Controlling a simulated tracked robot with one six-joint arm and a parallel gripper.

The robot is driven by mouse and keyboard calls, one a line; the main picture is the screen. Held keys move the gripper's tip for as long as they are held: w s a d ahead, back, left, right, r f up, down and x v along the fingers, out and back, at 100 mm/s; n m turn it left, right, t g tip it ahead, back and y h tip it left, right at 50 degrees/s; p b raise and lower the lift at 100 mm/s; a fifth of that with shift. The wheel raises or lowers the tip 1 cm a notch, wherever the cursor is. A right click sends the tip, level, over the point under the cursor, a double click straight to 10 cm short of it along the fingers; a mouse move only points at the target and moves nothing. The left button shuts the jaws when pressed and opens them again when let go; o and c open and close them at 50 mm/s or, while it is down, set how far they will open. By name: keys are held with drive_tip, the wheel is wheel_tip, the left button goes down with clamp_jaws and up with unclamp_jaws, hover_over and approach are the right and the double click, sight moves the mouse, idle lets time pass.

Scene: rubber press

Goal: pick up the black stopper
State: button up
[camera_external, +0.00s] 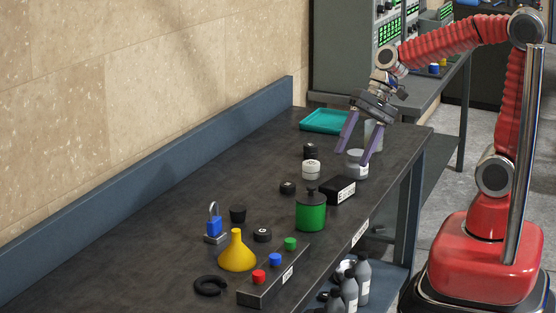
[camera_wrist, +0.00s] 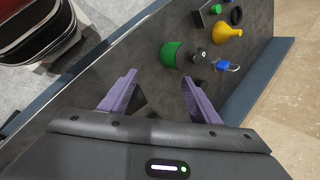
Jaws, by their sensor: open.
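The black stopper (camera_external: 238,214), a small tapered black piece, stands upright on the dark bench in the external view, behind the yellow funnel and right of the blue padlock-like piece. My gripper (camera_external: 352,155) is well away from it, over the far right part of the bench, pointing down near a grey jar. In the wrist view my gripper (camera_wrist: 160,79) is also open and empty. I cannot tell the stopper from the other small dark pieces there.
A green lidded container (camera_external: 311,213), a black labelled box (camera_external: 338,190), the yellow funnel (camera_external: 237,252) and a rack with coloured knobs (camera_external: 262,291) stand nearby. A teal tray (camera_external: 325,121) is at the far end.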

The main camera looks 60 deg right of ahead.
drive_tip(key=w+a+f+m+y, duration=0.2)
drive_tip(key=w+f+m, duration=0.1)
drive_tip(key=w, duration=0.3)
drive_tip(key=w+a+f+m+t+y, duration=0.1)
drive_tip(key=w+a+f+m+y, duration=0.1)
drive_tip(key=w+m, duration=0.4)
drive_tip(key=w+a+f+m+t+y, duration=0.1)
drive_tip(key=w+a+f+m, duration=0.1)
drive_tip(key=w+m, duration=0.3)
drive_tip(key=shift+w+a+f+y, duration=0.15)
drive_tip(key=shift+w+f, duration=0.1)
drive_tip(key=shift+w, duration=0.3)
drive_tip(key=shift+w+a+f+y, duration=0.1)
drive_tip(key=shift+w+f, duration=0.2)
drive_tip(key=shift+w, duration=0.3)
drive_tip(key=shift+w+a+f+y, duration=0.15)
drive_tip(key=shift+w+f, duration=0.1)
drive_tip(key=shift+w, duration=0.3)
approach(238, 212)
drive_tip(key=w+a+f, duration=0.2)
drive_tip(key=w, duration=0.1)
drive_tip(key=shift+w+f, duration=0.15)
drive_tip(key=shift+f, duration=0.25)
drive_tip(key=shift+x, duration=2.6)
drive_tip(key=shift+s+f, duration=0.15)
drive_tip(key=shift+s, duration=0.1)
